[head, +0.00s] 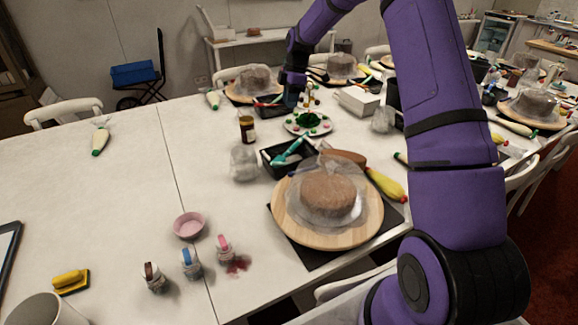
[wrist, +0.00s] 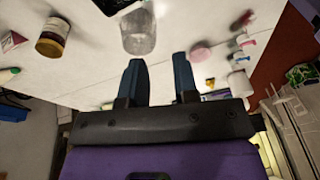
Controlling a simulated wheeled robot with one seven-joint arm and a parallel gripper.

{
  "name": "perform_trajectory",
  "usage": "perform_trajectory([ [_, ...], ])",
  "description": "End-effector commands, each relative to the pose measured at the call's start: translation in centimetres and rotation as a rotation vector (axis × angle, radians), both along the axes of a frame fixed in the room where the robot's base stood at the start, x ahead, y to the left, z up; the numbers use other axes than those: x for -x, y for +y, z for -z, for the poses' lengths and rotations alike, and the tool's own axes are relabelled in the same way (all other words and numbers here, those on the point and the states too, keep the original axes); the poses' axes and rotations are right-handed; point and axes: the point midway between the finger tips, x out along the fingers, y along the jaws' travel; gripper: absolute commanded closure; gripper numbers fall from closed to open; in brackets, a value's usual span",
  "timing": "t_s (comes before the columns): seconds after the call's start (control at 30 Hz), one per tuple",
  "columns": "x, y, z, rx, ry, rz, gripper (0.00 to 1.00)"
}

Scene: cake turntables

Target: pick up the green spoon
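A teal-green spoon (head: 288,152) lies slanted in a black tray (head: 268,162) in the middle of the table in the head view. Its handle rises toward the upper right, over the tray's edge. I cannot make the spoon out in the wrist view. My gripper (head: 291,97) is above the table, behind the tray in the head view. In the wrist view, my gripper (wrist: 158,62) has its two dark fingers apart with nothing between them. It is apart from the spoon.
A clear cup (head: 243,163) and a brown jar (head: 247,130) stand left of the tray. A covered cake on a wooden turntable (head: 290,232) is in front. A decorated green tree on a plate (head: 312,122) stands behind. The left table is mostly clear.

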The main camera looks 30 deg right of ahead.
Motion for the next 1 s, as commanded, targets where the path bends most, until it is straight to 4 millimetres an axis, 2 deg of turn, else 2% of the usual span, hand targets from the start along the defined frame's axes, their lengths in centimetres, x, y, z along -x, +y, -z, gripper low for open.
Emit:
perform_trajectory([
  [0.03,-0.8,-0.6,2.1,-0.020,0.007,-0.029,0.72],
  [0.2,-3.1,-2.4,8.4,-0.086,0.007,-0.146,0.72],
  [0.4,-4.5,-4.0,14.9,-0.156,-0.005,-0.256,0.72],
  [0.53,-4.9,-4.5,17.4,-0.183,-0.014,-0.297,0.72],
  [0.67,-5.0,-4.7,18.4,-0.194,-0.020,-0.314,0.72],
  [0.87,-4.7,-4.1,20.1,-0.194,-0.017,-0.317,0.72],
  [1.0,-4.5,-3.3,22.1,-0.194,-0.016,-0.317,0.72],
])
